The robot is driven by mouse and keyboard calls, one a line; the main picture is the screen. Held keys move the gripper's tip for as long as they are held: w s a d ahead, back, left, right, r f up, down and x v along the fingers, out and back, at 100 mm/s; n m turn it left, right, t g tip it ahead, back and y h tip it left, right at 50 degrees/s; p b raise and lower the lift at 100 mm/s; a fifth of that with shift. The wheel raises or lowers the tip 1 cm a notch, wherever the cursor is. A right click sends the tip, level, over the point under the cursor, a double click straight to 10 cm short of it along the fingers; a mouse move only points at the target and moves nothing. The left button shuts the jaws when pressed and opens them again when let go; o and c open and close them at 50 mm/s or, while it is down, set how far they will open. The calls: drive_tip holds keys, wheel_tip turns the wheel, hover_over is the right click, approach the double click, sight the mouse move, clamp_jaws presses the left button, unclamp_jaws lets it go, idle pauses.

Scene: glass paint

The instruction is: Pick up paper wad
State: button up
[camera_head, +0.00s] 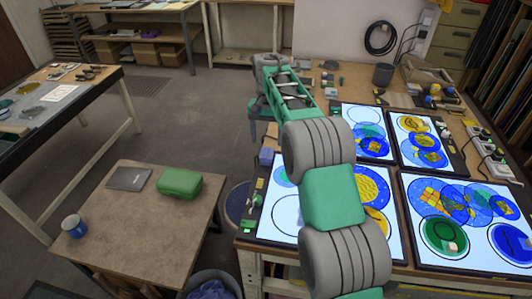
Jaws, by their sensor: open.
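I cannot make out a paper wad in the head view. My green and grey arm rises through the middle of the picture and bends at its far end. My gripper (255,130) hangs at that far end, left of the forearm and partly hidden by it. It is open, its fingertips small and unclear, and nothing shows in it. It appears over the floor gap by the left edge of the workbench (397,213). My arm hides part of this bench and its lit panels.
A low brown table (140,215) at left holds a green case (180,184), a dark flat item (130,179) and a blue mug (74,226). A bin (212,284) with blue contents stands at the bottom. Light panels with coloured glass discs cover the workbench. Floor at upper left is clear.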

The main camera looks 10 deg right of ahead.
sight(267, 153)
drive_tip(key=f, duration=0.2)
drive_tip(key=f+p, duration=0.1)
drive_tip(key=f, duration=0.2)
drive_tip(key=f+p, duration=0.1)
drive_tip(key=f, duration=0.2)
drive_tip(key=shift+w, duration=0.35)
drive_tip(key=shift+c, duration=0.4)
drive_tip(key=c, duration=1.3)
